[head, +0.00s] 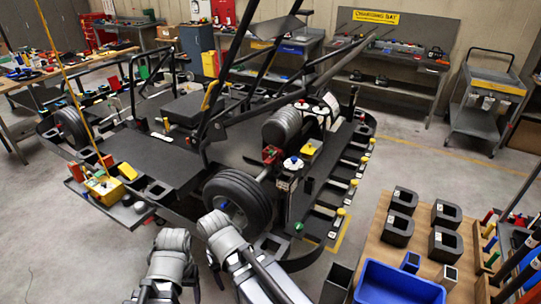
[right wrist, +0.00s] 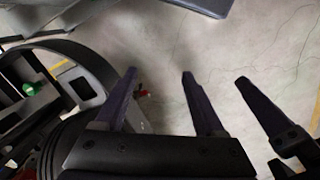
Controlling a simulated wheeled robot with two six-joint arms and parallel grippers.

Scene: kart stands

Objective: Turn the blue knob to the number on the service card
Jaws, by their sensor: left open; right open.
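The blue knob (head: 292,163) has a blue cap on a pale round dial. It sits on top of a dark upright box on the kart's side, just above the rear wheel. Its numbers are too small to read. I cannot pick out the service card for certain. My left gripper (head: 164,287) is low at the bottom edge, open and apart from the knob. One dark finger beside my right gripper in the right wrist view looks like the left one's. My right gripper (right wrist: 158,73) is open and empty over grey floor, its fingers pointing up the picture.
The kart's black wheel (head: 238,203) stands between my arms and the knob. A wooden table (head: 375,235) with black blocks and a blue bin (head: 398,284) stands at right.

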